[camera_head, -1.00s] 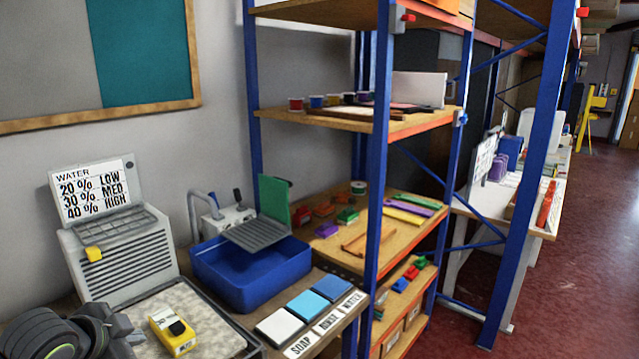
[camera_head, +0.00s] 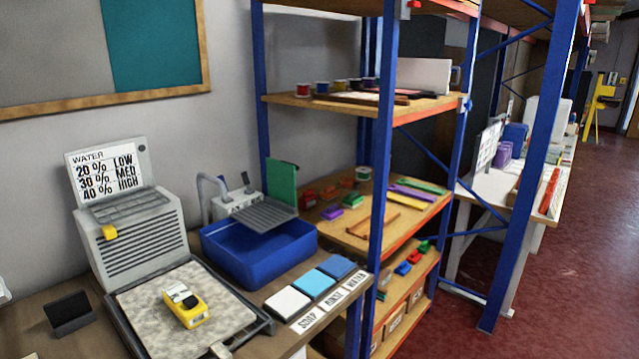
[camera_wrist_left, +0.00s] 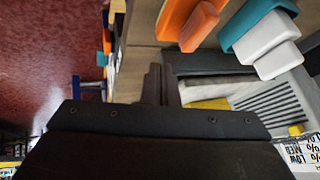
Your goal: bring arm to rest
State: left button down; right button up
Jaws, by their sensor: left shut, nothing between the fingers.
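My left gripper (camera_wrist_left: 158,85) shows in the left wrist view as two dark fingers close together, shut and empty. It is in front of a wooden surface (camera_wrist_left: 135,75), with dark red floor to its left. I cannot tell its height above the surface. No arm can be clearly made out in the head view. My right gripper is in neither current view.
A yellow meter (camera_head: 185,307) lies on a pale mat in a grey tray (camera_head: 243,325). A grey louvred machine (camera_head: 140,240), a blue basin (camera_head: 255,255) and blue-framed shelving (camera_head: 378,200) stand nearby. Orange blocks (camera_wrist_left: 198,28) and white blocks (camera_wrist_left: 265,40) show near the gripper.

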pick_arm(q)
jog(key=s+d+f+n+g+y, duration=0.1)
jog(key=s+f+n+g, duration=0.2)
jog(key=s, duration=0.6)
jog(key=s+f+n+y, duration=0.1)
jog(key=s+f+n, duration=0.3)
jog(key=s, duration=0.5)
notch_tip(320, 180, down, 27)
jog(key=a+g, duration=0.1)
jog(key=g, duration=0.1)
jog(key=s+f+g+h, duration=0.1)
jog(key=s+f, duration=1.3)
jog(key=s, duration=0.1)
jog(key=shift+s+d+f+m, duration=0.25)
jog(key=shift+d+f+m, duration=0.05)
jog(key=shift+d+f, duration=0.15)
